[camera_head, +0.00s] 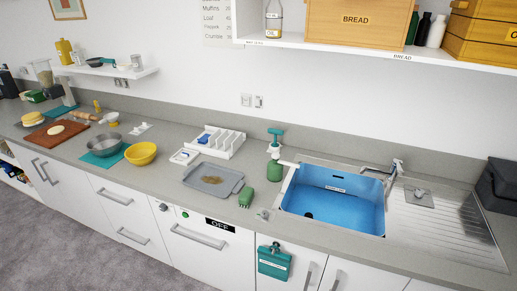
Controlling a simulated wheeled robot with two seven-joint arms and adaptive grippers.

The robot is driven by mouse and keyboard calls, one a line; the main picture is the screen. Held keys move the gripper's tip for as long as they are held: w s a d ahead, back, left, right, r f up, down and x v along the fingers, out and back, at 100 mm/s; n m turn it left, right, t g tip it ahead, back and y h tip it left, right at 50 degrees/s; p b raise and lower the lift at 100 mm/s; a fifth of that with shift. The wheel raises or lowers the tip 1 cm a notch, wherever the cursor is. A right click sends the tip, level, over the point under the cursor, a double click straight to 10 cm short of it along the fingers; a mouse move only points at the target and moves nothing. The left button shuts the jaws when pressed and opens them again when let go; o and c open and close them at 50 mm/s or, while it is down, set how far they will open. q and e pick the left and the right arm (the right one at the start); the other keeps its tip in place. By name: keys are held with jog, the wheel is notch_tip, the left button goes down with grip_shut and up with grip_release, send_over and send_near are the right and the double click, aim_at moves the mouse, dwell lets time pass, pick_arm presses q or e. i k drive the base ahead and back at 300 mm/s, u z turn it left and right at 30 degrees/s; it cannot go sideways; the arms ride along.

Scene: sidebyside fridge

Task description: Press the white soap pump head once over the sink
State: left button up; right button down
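A green pump bottle (274,168) stands upright on the counter just left of the sink. Neither of my grippers is in view.
A grey tray (213,180), a green brush (246,197) and a white rack (216,141) stand left of the bottle. A shelf (377,52) with bread boxes hangs above the sink. A ribbed drainer (455,226) lies to the right.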

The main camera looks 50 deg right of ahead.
aim_at(276, 156)
jog(key=z, duration=0.35)
jog(key=i, duration=0.9)
jog(key=z, duration=1.05)
jog(key=i, duration=0.55)
jog(key=z, duration=0.5)
